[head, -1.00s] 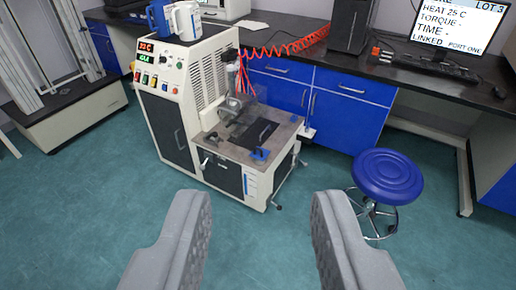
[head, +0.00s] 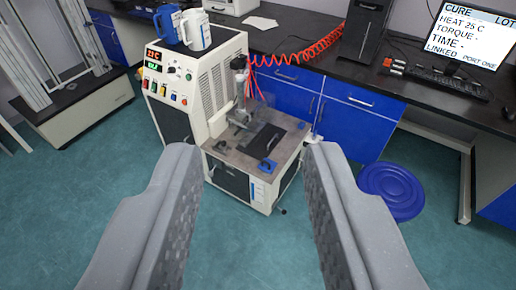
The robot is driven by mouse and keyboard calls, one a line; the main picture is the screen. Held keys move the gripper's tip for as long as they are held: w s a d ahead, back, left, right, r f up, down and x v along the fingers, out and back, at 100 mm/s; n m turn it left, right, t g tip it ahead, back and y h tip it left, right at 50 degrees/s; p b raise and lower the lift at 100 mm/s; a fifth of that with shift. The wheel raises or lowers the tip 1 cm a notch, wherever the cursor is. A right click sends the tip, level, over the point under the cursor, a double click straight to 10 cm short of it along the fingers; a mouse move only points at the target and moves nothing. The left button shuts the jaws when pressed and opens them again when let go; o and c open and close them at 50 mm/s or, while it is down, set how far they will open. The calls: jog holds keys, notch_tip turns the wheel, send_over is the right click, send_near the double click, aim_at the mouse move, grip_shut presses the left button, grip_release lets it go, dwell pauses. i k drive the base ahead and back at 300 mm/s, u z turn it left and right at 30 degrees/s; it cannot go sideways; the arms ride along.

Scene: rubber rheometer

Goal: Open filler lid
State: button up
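The rubber rheometer (head: 205,75) is a cream cabinet with a control panel (head: 168,75) at its upper left. Its low work deck (head: 222,148) carries a dark rectangular plate (head: 262,140), a clear guard (head: 245,115) and a small blue block (head: 267,165). A blue jug (head: 167,23) and a white jug (head: 196,30) stand on top of the cabinet. I cannot tell which part is the filler lid. My gripper (head: 253,155) is open and empty, its two grey fingers wide apart in the foreground. The deck appears between and beyond the fingertips, apparently untouched.
A black bench (head: 290,72) with blue cupboards (head: 350,115), a computer tower (head: 363,25) and a monitor (head: 472,38) runs behind. The green floor (head: 60,210) at left is clear.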

aim_at(267, 166)
jog(key=z, duration=0.1)
jog(key=i, duration=1.45)
jog(key=z, duration=0.6)
jog(key=i, duration=0.5)
jog(key=z, duration=0.25)
